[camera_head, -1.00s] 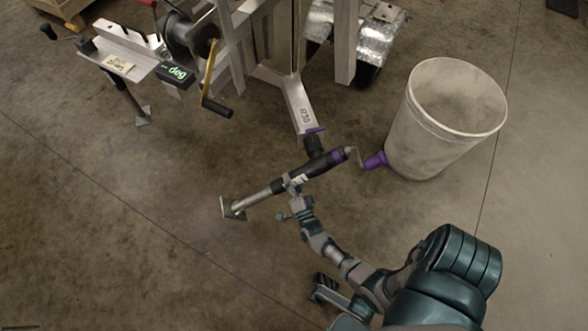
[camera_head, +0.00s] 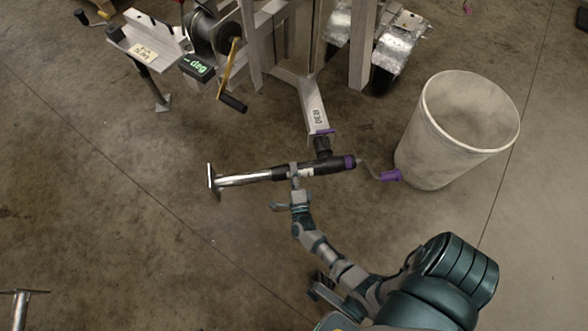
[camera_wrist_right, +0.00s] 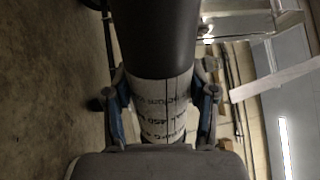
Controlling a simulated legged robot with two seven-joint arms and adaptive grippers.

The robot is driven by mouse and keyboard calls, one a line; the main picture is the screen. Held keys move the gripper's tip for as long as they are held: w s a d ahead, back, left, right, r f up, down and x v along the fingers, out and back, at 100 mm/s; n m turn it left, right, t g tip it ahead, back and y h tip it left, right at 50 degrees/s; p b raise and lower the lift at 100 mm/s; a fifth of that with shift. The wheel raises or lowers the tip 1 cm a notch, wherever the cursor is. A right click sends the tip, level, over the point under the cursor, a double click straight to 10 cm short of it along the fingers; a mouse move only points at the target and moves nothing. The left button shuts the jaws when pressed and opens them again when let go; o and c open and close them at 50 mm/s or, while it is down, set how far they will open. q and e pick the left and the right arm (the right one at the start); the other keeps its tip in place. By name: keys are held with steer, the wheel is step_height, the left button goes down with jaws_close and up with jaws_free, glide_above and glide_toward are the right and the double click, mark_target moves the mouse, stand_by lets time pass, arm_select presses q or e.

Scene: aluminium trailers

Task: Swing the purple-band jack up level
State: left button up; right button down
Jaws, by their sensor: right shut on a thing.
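The purple-band jack (camera_head: 262,173) is pivoted at the end of the trailer tongue (camera_head: 316,112). It lies almost straight across the head view, its bright tube and foot plate (camera_head: 213,180) to the left, slightly lower in the picture than its purple band (camera_head: 349,162). Its crank with a purple grip (camera_head: 390,175) sticks out to the right. My right gripper (camera_head: 295,174) is shut around the jack's body. In the right wrist view, its fingers (camera_wrist_right: 164,105) close on both sides of a white printed label (camera_wrist_right: 160,108) below the black tube. My left gripper does not show.
A pale bin (camera_head: 447,145) stands close to the crank grip. A winch with a yellow-armed handle (camera_head: 229,70) and a green "deg" readout (camera_head: 198,66) are at the upper left. Another metal foot (camera_head: 20,300) shows at the lower left. The floor left of the jack is clear.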

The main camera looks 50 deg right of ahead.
steer(key=shift+r, duration=0.1)
steer(key=shift+c, duration=1.7)
jaws_free()
steer(key=shift+d, duration=0.1)
steer(key=shift+s, duration=0.1)
steer(key=shift+s, duration=0.1)
steer(key=v, duration=1.2)
